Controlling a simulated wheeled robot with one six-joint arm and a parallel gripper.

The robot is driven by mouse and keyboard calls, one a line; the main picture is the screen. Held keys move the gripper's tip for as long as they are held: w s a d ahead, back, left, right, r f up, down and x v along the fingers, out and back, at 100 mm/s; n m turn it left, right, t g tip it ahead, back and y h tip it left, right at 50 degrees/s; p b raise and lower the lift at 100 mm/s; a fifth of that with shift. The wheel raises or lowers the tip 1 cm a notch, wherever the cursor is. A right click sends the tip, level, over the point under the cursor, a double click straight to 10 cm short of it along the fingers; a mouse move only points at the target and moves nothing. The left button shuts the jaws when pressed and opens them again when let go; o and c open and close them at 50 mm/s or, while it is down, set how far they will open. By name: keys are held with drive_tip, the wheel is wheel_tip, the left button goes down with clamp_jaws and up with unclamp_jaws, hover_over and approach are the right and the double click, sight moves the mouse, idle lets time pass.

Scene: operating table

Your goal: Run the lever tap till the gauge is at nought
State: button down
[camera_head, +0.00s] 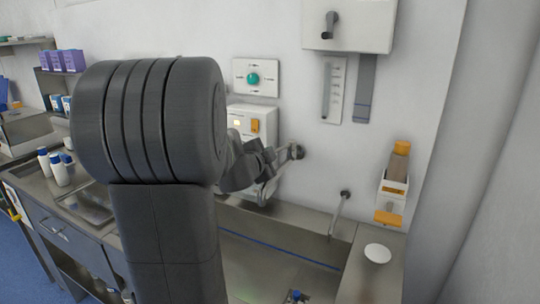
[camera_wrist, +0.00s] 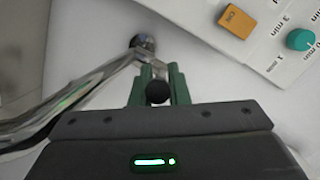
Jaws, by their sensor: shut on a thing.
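A chrome tap (camera_head: 297,152) is on the wall above the steel sink, right of my gripper (camera_head: 272,160). In the wrist view, a bent chrome tube (camera_wrist: 85,85) runs from the lower left to a rounded end near the middle. My gripper (camera_wrist: 157,88) is shut there, its green fingers either side of a small dark round end; the gripped part is mostly hidden. A teal knob (camera_wrist: 301,39) with minute marks is at the right edge of the wrist view; its pointer is unclear. A scaled strip with a tube (camera_head: 332,90) hangs on the wall; its reading is too small to tell.
A white box (camera_head: 262,112) with an orange ON switch (camera_wrist: 237,22) is close beside my gripper. A bottle in a holder (camera_head: 397,165) is on the right wall. My arm hides much of the left.

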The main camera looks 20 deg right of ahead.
drive_tip(key=c, duration=1.5)
unclamp_jaws()
drive_tip(key=shift+s+d, duration=0.1)
drive_tip(key=shift+s, duration=0.05)
drive_tip(key=shift+s+a+r, duration=0.1)
drive_tip(key=shift+a, duration=0.15)
drive_tip(key=p+v, duration=0.1)
drive_tip(key=v, duration=1.2)
drive_tip(key=shift+s+r+p, duration=0.1)
drive_tip(key=shift+s+p, duration=0.1)
drive_tip(key=shift+p, duration=0.1)
